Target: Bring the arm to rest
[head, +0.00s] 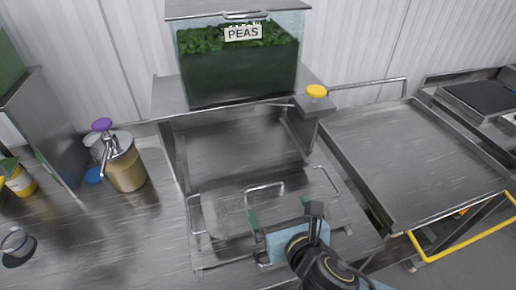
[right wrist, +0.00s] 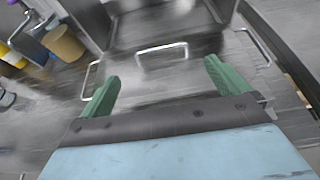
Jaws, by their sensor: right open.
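My right gripper (head: 280,218) is in the lower middle of the head view, in front of the peas dispenser. Its two green fingers (right wrist: 158,86) stand wide apart in the right wrist view, with nothing between them. Beyond the fingers is a metal tray (head: 225,205) with wire handles; whether the gripper touches it I cannot tell. My right arm comes in from the bottom of the head view. My left gripper does not show.
A bin labelled PEAS (head: 240,65) stands at the back, with a yellow knob (head: 316,91) to its right. A pump container (head: 124,165) with a purple top stands at left. An empty metal surface (head: 415,160) and a yellow rail (head: 465,240) are at right.

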